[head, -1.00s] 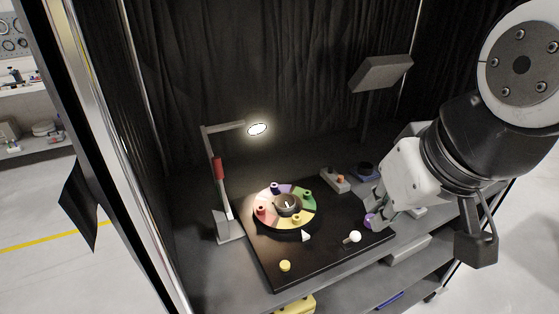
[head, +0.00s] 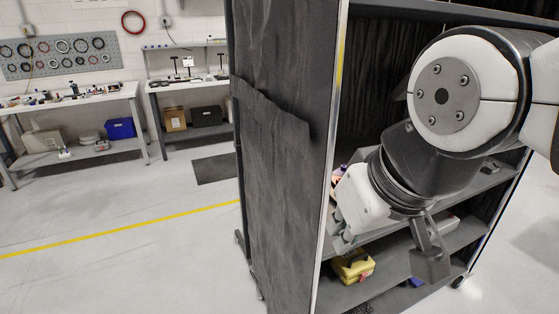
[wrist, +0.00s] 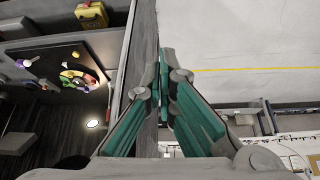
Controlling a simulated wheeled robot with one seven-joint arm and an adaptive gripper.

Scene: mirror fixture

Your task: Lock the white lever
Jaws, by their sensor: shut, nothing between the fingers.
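The white lever shows in the wrist view as a small pale knob (wrist: 32,61) on the dark board (wrist: 100,52), at the far left of the picture. It is too small to tell its position exactly. In the head view the lever is hidden behind the cabinet wall and my arm. My gripper (wrist: 165,62) is shut and empty, its fingertips together in front of the cabinet's side edge in the wrist view. In the head view my gripper (head: 343,243) hangs by the cabinet's front opening. It is well apart from the lever.
The board bears a coloured disc (wrist: 88,74) and a yellow knob (wrist: 75,54); a lit lamp (wrist: 92,123) is near. The cabinet's dark side wall (head: 285,170) stands close to my gripper. A yellow box (head: 353,268) sits on the lower shelf. Open floor (head: 130,260) lies left.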

